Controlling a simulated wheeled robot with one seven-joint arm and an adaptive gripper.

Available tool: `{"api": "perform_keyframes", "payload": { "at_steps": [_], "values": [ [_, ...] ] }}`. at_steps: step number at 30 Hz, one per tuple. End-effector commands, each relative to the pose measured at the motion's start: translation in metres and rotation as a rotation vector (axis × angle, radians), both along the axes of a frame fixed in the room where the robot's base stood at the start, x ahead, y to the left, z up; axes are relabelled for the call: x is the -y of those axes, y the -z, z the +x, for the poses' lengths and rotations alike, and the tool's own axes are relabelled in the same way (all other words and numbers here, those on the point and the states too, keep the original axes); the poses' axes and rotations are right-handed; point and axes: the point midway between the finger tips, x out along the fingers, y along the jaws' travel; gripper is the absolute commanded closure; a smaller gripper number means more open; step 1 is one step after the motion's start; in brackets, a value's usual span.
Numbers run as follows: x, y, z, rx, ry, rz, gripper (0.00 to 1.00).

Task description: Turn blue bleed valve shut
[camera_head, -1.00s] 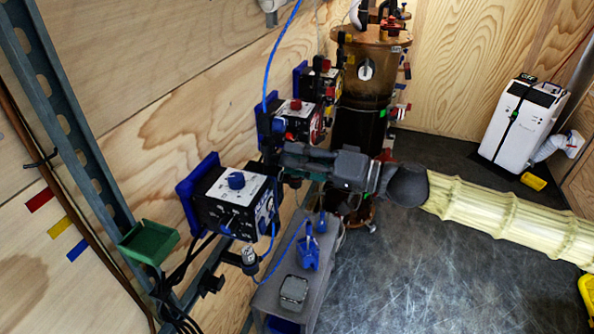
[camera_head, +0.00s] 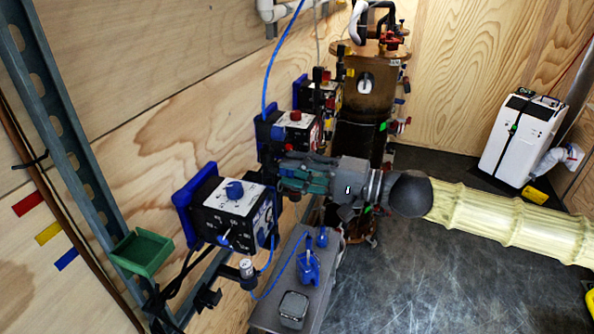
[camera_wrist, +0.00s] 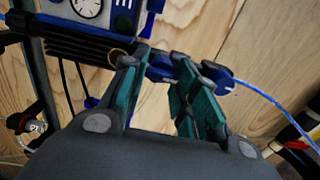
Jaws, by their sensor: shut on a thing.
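My gripper (camera_head: 287,172) reaches in from the right in the head view, behind the near dark box with the blue knob (camera_head: 235,190). In the wrist view my gripper (camera_wrist: 158,78) has its two teal-padded fingers around a small blue part (camera_wrist: 160,67), which looks like the blue bleed valve's handle. The fingers hide some of it. More blue fitting shows beyond the right finger, where a light blue tube (camera_wrist: 262,96) leaves to the right. The handle's exact angle is hard to tell, and I cannot make the valve out in the head view.
A second box with a red knob (camera_head: 295,117) and a tall brown cylinder (camera_head: 362,105) stand behind my gripper. A grey bench (camera_head: 315,290) with blue items lies below. A green tray (camera_head: 142,252) is at left. Open floor (camera_head: 450,265) lies right.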

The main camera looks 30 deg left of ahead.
Motion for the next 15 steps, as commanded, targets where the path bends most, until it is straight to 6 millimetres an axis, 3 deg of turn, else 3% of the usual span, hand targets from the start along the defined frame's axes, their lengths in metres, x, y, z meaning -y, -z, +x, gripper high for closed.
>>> {"api": "perform_keyframes", "payload": {
  "at_steps": [12,13,15],
  "values": [
    [0.0001,0.0005,0.0001,-0.008,0.0,-0.002,0.94],
    [0.0001,0.0005,0.0001,-0.008,0.0,-0.002,0.65],
    [0.0001,0.0004,0.0001,-0.007,0.0,-0.002,0.52]
  ]
}}
